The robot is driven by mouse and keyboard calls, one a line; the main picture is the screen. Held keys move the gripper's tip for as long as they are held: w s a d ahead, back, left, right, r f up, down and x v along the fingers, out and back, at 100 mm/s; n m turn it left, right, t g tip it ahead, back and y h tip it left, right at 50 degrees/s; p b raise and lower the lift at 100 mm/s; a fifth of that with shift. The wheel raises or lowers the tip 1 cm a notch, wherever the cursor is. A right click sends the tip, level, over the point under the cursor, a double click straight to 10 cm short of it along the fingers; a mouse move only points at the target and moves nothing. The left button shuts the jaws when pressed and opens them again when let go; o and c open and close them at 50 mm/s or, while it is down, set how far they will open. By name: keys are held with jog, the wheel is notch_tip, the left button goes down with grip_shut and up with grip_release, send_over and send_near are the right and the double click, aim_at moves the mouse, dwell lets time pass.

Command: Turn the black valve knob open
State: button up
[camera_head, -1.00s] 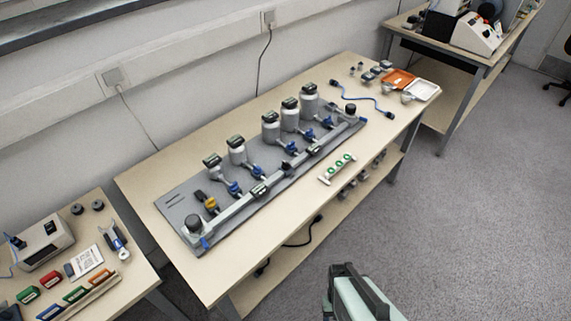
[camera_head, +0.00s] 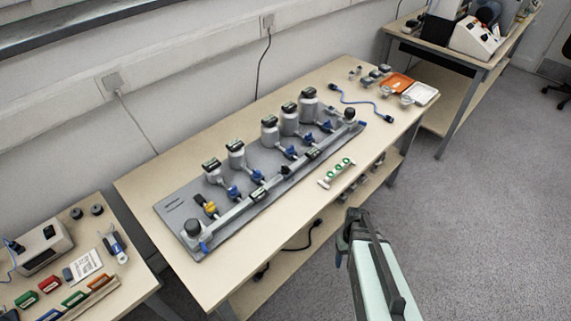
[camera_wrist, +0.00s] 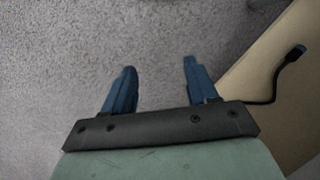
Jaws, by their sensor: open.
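A grey manifold board (camera_head: 172,207) lies on the middle table, with several grey canisters and a pipe along its front. A round black knob (camera_head: 193,227) stands at the pipe's near left end. A similar black knob (camera_head: 350,113) stands at its far right end; I cannot tell which is the valve knob. My gripper (camera_head: 350,226) is off the table's front edge, well apart from both knobs. In the wrist view my gripper (camera_wrist: 160,67) is open and empty, its blue fingers spread above the carpet. No knob shows there.
Several blue valve handles (camera_head: 233,192) and a yellow handle (camera_head: 210,208) sit along the board. A small rack with green rings (camera_head: 337,172) lies near the front edge of the table (camera_head: 245,267). A lower shelf holds a black cable (camera_head: 303,238). The floor in front is clear.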

jog(key=w+d+r+n+t, duration=0.1)
jog(key=w+d+r+t, duration=0.1)
jog(key=w+d+r, duration=0.7)
jog(key=w+d+r+t, duration=0.1)
jog(key=w+d+r, duration=0.4)
jog(key=w+r, duration=0.7)
notch_tip(320, 180, up, 24)
jog(key=f+n+t, duration=0.1)
jog(key=n, duration=0.6)
send_over(286, 167)
jog(key=shift+h, duration=0.3)
notch_tip(286, 167, down, 13)
jog(key=shift+r, duration=0.2)
